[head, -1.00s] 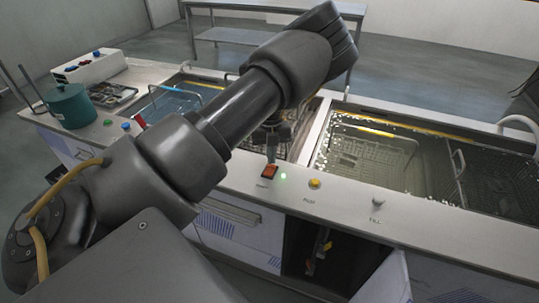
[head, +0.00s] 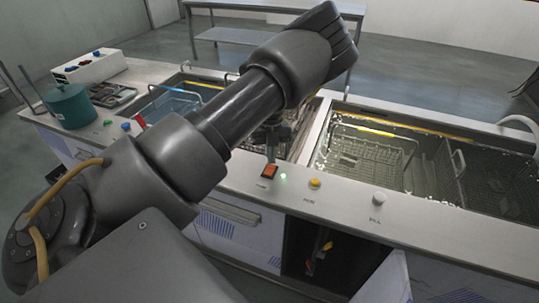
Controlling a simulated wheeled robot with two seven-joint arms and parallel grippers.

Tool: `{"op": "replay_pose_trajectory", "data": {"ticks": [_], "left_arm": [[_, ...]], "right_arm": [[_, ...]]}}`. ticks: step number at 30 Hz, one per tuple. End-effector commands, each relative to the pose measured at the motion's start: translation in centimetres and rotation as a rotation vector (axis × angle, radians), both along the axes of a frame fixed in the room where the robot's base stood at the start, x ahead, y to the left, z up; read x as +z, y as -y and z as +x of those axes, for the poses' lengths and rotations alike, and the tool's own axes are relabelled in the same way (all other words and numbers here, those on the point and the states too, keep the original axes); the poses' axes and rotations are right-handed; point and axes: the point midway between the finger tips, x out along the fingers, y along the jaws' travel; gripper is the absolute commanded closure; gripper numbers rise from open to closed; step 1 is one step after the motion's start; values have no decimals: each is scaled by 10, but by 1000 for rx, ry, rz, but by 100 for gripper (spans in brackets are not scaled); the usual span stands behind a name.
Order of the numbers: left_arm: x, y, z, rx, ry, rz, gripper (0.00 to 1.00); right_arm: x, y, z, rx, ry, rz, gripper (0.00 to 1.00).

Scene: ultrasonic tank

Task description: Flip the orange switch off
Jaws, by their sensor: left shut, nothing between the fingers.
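The orange switch (head: 269,171) sits on the steel front ledge of the tank bench, left of a small lit green light (head: 283,176). My left gripper (head: 271,158) points down from the arm above and is shut and empty. Its tips are right at the back edge of the switch; I cannot tell whether they touch it. The switch's top face shows orange-red, but its exact tilt is too small to read. My left arm crosses the view and hides part of the bench behind it. My right gripper is not in view.
A yellow button (head: 314,183) and a pale knob (head: 379,198) stand farther right on the ledge. Behind is an open tank with a wire basket (head: 370,150). A teal pot (head: 70,106) and a white control box (head: 90,66) stand at left. A cabinet below is open.

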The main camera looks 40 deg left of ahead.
Motion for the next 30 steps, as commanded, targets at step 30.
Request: {"op": "replay_pose_trajectory", "data": {"ticks": [30], "left_arm": [[-13,0,0,0,0,0,100]], "right_arm": [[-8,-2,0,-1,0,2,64]]}}
